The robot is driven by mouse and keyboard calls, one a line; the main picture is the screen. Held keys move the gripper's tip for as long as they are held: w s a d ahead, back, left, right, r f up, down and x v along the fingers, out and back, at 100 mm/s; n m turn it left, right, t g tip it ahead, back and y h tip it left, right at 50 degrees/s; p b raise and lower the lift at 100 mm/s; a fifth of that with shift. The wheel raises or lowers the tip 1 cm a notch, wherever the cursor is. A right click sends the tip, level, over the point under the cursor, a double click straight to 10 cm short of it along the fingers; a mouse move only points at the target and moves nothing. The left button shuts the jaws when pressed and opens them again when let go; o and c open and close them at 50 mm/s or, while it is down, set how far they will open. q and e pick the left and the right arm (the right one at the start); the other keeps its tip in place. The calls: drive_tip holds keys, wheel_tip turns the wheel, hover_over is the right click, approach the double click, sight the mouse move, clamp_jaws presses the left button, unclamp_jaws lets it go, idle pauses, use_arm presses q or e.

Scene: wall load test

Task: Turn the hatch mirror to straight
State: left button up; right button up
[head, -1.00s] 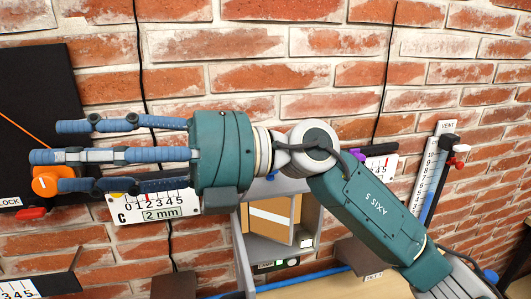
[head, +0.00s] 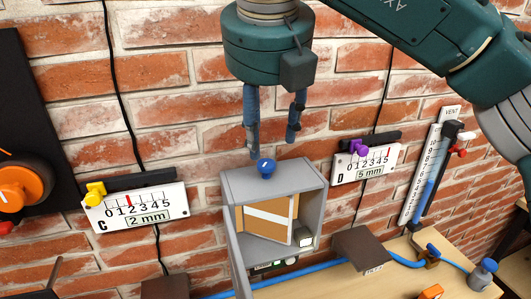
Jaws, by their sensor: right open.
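A grey wall box (head: 314,211) stands open on the brick wall. Inside it is a tan panel with a white stripe (head: 268,217), which looks like the hatch mirror and sits at an angle. A blue knob with a white mark (head: 266,168) is on top of the box. My right gripper (head: 271,147) points down just above the knob, fingers spread and empty, with no clear contact. My left gripper is out of view.
Scale plate C (head: 139,211) with a yellow slider is left of the box; plate D (head: 367,163) with a purple slider is right. A vent gauge (head: 428,170) is farther right. A wooden bench (head: 338,283) carries a blue hose and a blue-topped container (head: 483,275).

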sight(267, 163)
drive_tip(key=p+x, duration=0.1)
drive_tip(key=x, duration=0.5)
drive_tip(key=shift+w+p, duration=0.1)
drive_tip(key=shift+p, duration=0.25)
drive_tip(key=shift+x, duration=0.8)
drive_tip(key=c, duration=1.2)
drive_tip(key=shift+o, duration=0.2)
